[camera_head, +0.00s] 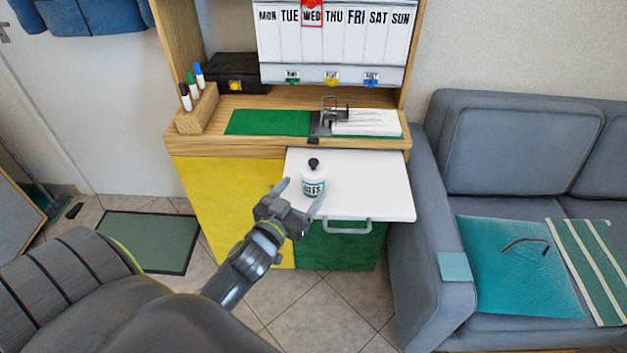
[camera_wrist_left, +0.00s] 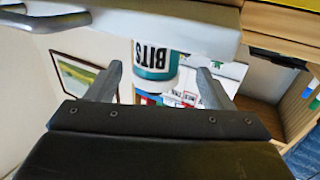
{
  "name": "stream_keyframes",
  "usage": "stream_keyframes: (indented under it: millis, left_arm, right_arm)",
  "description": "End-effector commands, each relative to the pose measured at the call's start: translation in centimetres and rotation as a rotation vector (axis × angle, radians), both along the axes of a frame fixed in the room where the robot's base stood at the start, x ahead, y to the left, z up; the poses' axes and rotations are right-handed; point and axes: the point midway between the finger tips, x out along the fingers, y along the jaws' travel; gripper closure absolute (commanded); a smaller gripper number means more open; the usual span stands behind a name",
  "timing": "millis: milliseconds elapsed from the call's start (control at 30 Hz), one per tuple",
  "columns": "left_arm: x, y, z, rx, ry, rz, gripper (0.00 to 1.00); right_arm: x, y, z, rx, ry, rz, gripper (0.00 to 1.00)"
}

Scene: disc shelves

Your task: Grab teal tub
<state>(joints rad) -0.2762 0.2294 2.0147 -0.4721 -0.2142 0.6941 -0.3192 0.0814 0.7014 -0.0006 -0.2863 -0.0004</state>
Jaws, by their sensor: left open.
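In the left wrist view, which is upside down, the tub (camera_wrist_left: 155,58) shows between and just beyond the two open fingertips (camera_wrist_left: 159,70). Nothing is held, and I cannot tell how deep the tub sits between the fingers. My right gripper is not in view.
A grey handle (camera_head: 347,229) hangs at the board's front edge. Behind are a green mat (camera_head: 268,122), white cards (camera_head: 367,123) and a wooden block with markers (camera_head: 197,112). A grey sofa (camera_head: 425,215) stands close on the right.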

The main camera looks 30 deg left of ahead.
Motion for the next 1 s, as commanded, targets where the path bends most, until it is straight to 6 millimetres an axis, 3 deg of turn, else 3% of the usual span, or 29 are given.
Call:
stream_keyframes:
  millis: [100, 367, 633, 967, 1000]
  left_arm:
    - [1.6, 0.2, 0.1, 0.0, -0.001, 0.0, 0.26]
    - [3.3, 0.2, 0.1, 0.0, 0.0, 0.0, 0.26]
    - [7.0, 0.3, 0.1, 0.0, -0.001, -0.001, 0.26]
    - [7.6, 0.4, 0.0, 0.0, 0.001, 0.0, 0.26]
    - [7.6, 0.4, 0.0, 0.0, 0.001, 0.0, 0.29]
  right_arm:
    - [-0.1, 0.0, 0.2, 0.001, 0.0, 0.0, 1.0]
    - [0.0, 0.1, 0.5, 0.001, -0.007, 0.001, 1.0]
    - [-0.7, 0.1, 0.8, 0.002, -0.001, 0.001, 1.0]
    - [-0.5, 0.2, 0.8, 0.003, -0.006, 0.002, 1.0]
    - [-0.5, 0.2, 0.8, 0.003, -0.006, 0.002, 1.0]
